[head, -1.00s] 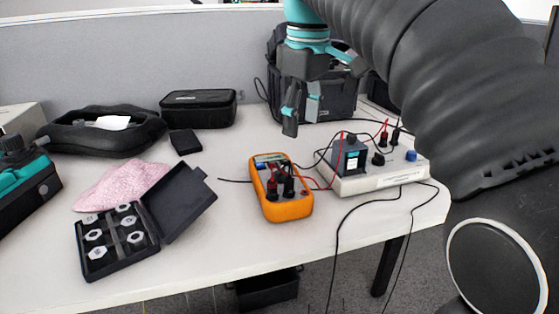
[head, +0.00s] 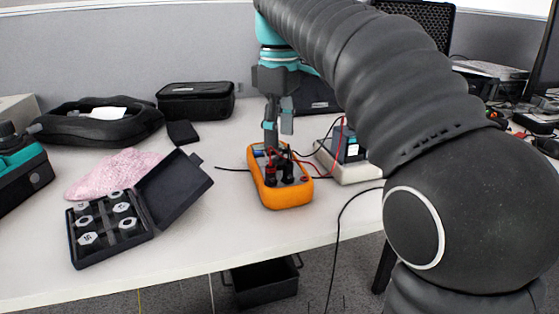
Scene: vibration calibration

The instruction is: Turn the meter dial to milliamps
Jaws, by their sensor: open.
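The orange multimeter (head: 290,197) lies on the white table in the middle of the head view, with red and black leads plugged into its near half. My gripper (head: 278,140) points down over the far half of the meter, around its display end. It is open, with its two fingers seen nearly one behind the other. The fingers and the plugs hide the dial, so its setting cannot be read. Whether a fingertip touches the meter cannot be told.
A white device with a dark block (head: 350,145) stands right of the meter, partly behind my arm. An open black case of weights (head: 110,228) and a pink cloth (head: 112,174) lie left. A black case (head: 196,100) stands behind. Loose leads cross the table.

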